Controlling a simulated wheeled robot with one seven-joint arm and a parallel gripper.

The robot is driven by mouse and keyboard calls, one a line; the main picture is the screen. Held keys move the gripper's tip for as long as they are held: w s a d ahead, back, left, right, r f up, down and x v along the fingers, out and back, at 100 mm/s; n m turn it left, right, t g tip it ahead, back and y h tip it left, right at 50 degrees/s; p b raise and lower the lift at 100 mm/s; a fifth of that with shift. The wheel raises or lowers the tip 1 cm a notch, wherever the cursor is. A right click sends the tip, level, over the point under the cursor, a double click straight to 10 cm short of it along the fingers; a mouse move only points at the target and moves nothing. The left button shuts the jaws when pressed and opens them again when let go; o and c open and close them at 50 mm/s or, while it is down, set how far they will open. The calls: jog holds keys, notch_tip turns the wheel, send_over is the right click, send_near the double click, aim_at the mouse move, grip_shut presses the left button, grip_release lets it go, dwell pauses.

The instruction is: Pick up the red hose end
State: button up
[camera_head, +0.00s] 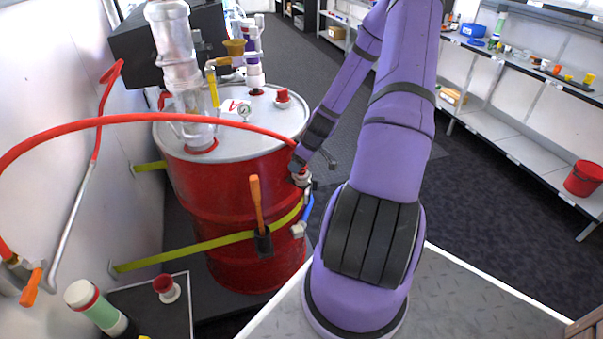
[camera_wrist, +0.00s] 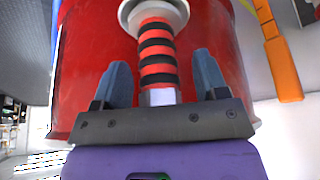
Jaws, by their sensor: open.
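The red hose (camera_head: 150,118) arches from the left wall across the drum top, and its far end drops behind my wrist at the drum's right side. In the wrist view, the hose end (camera_wrist: 157,55) is a red piece with black bands, with a grey metal collar (camera_wrist: 150,10) at the top and a metal nut (camera_wrist: 158,97) below. My gripper (camera_wrist: 161,80) is open, its two blue-grey fingers standing apart on either side of the banded piece, with gaps visible on both sides. In the head view, my gripper (camera_head: 301,170) is small and partly hidden beside the drum.
The red drum (camera_head: 235,205) with a grey lid stands close behind the hose end, circled by a yellow strap (camera_head: 190,247). An orange-handled tool (camera_head: 256,205) hangs on its front; an orange handle also shows in the wrist view (camera_wrist: 282,65). Shelves (camera_head: 530,160) line the right side.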

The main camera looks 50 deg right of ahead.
jog(key=shift+f, duration=0.15)
jog(key=c, duration=1.2)
jog(key=shift+w, duration=0.1)
